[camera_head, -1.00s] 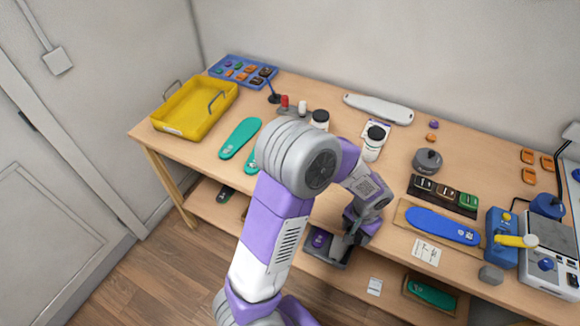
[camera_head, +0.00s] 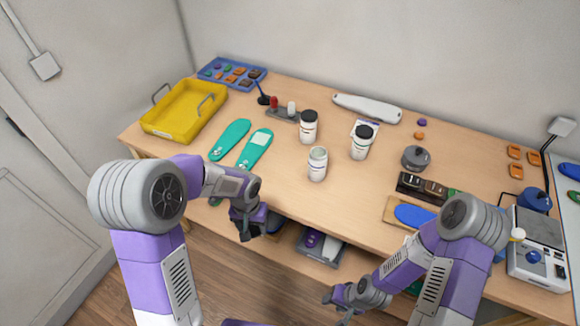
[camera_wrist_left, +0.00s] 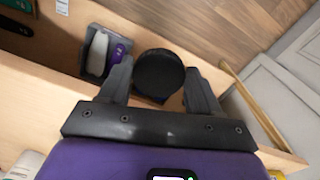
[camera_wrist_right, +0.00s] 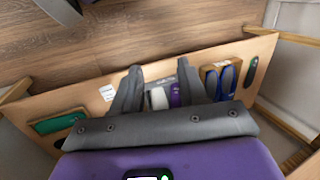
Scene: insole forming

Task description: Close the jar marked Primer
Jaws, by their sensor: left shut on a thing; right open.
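An open white jar (camera_head: 317,166), without a lid, stands upright near the table's front edge. My left gripper (camera_head: 244,228) is in front of the table edge, left of and apart from the open jar. In the left wrist view it is shut on a round black lid (camera_wrist_left: 158,74). My right gripper (camera_head: 338,299) is low in front of the table; the right wrist view shows its fingers (camera_wrist_right: 160,72) apart and empty.
Green insoles (camera_head: 230,139) and a yellow tray (camera_head: 182,112) lie to the left. A small stand (camera_head: 284,115) and a white long object (camera_head: 366,108) are behind the jars. A grey round pot (camera_head: 415,158) stands right. The tabletop around the open jar is clear.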

